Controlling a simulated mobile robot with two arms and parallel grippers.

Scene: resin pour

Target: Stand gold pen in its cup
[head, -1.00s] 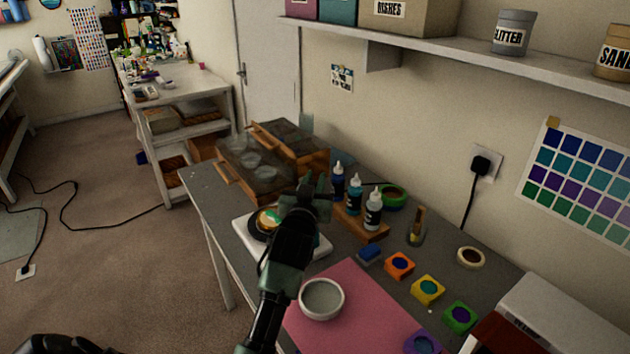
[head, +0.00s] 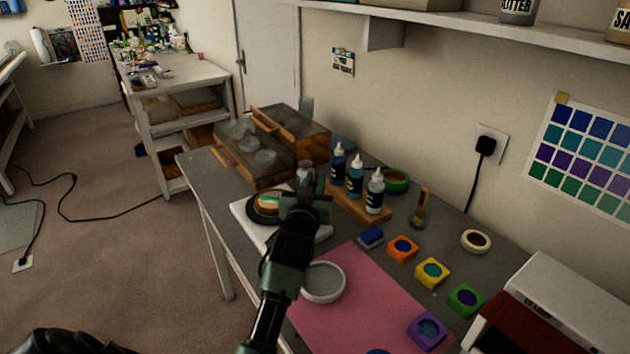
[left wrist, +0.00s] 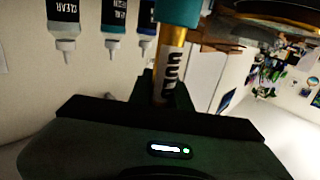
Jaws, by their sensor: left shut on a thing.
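My left gripper (head: 307,190) is over the back of the grey table, by the white square stand. It is shut on a slim gold pen (left wrist: 172,42) with a white, dark-lettered label. A teal part (left wrist: 180,12) shows at the pen's far end in the left wrist view. In the head view the gripper hides most of the pen. A small greyish holder (head: 417,223) with a yellowish stick upright in it stands right of the bottles. I cannot tell whether it is the pen's cup. My right gripper is not in view.
Three dropper bottles (head: 355,180) stand on a wooden block (head: 345,208) right of the gripper. The white stand (head: 242,212) bears a dark disc. A white bowl (head: 324,283) sits on the pink mat (head: 362,300). A wooden box (head: 300,128) stands behind; several coloured moulds (head: 432,273) lie right.

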